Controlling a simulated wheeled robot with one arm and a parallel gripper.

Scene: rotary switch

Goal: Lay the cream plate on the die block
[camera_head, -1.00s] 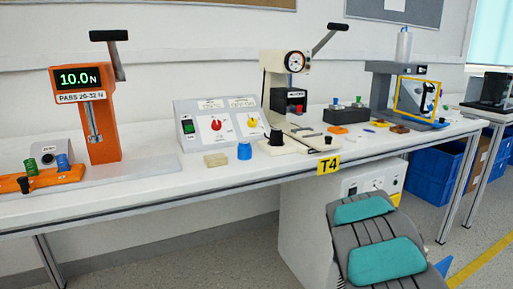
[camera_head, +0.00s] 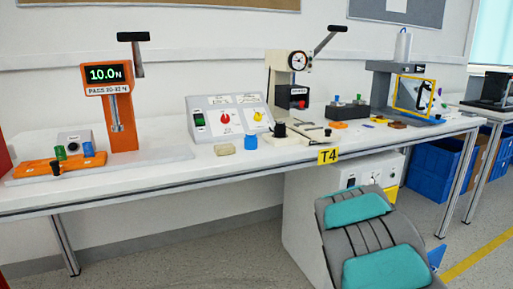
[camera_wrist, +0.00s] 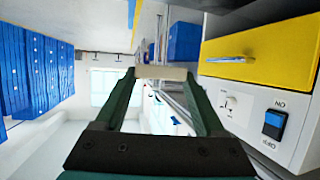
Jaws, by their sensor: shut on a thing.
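My gripper (camera_wrist: 163,76) shows in the wrist view, its two dark green fingers shut on a cream plate (camera_wrist: 162,72). The plate is seen edge-on as a thin pale bar between the fingertips, held in the air. Neither the gripper nor the held plate can be made out in the head view. I cannot tell for sure which thing is the die block; a lever press (camera_head: 290,75) with a dark block on it (camera_head: 292,97) stands mid-bench.
The white bench (camera_head: 200,168) carries an orange force tester (camera_head: 112,110), a switch panel (camera_head: 228,118), a tan block (camera_head: 225,149), a blue cylinder (camera_head: 251,142) and a yellow-framed station (camera_head: 414,95). In the wrist view a yellow drawer (camera_wrist: 265,50) and a blue switch (camera_wrist: 274,122) are at right.

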